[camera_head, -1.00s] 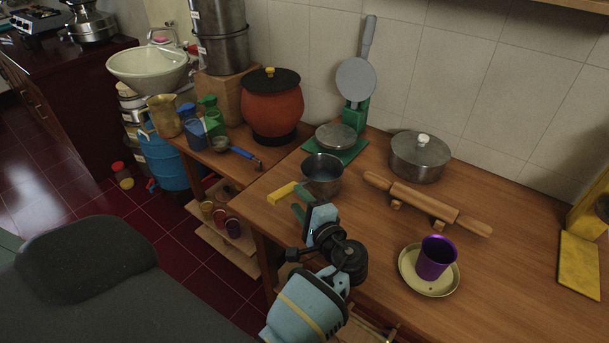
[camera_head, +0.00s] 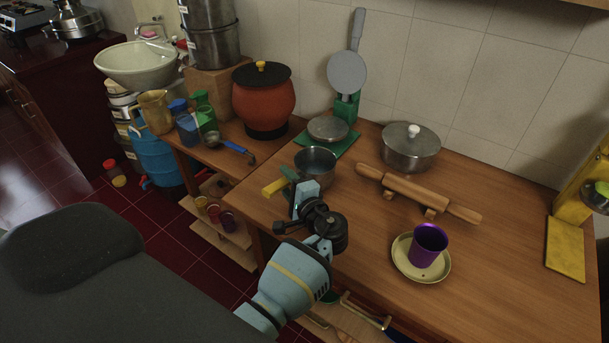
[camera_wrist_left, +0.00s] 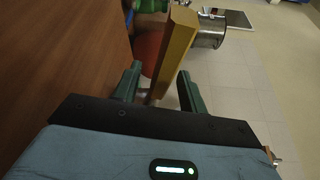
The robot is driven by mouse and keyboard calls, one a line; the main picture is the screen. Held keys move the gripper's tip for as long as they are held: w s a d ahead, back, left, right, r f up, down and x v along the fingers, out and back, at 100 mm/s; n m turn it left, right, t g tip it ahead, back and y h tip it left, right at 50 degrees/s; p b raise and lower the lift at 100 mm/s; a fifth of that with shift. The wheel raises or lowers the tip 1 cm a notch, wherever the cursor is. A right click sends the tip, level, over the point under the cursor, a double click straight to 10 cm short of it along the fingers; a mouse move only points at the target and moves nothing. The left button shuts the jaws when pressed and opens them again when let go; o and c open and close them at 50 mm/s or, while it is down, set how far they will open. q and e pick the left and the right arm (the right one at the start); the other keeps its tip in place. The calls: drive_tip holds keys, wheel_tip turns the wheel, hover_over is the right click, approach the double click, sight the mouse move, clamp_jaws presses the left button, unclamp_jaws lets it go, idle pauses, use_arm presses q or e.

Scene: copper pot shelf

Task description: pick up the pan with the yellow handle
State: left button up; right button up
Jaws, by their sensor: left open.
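The pan (camera_head: 316,166) is a small grey metal pan standing on the wooden table near its left edge. Its yellow handle (camera_head: 272,187) points left, out toward the table edge. My left gripper (camera_head: 287,183) is at the handle, close to the pan's near side, and its green fingers are open. In the left wrist view, the yellow handle (camera_wrist_left: 176,48) runs between the two spread fingers of the left gripper (camera_wrist_left: 159,88), with gaps on both sides. The pan body is not clearly seen there. My right gripper is not in view.
A rolling pin (camera_head: 418,192) and a lidded pot (camera_head: 410,148) stand right of the pan. A purple cup (camera_head: 428,245) sits on a plate (camera_head: 402,262). A green scale (camera_head: 345,141) is behind the pan. A blue-handled ladle (camera_head: 232,146) lies to the left.

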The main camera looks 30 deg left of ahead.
use_arm(q)
drive_tip(key=shift+x, duration=1.2)
clamp_jaws()
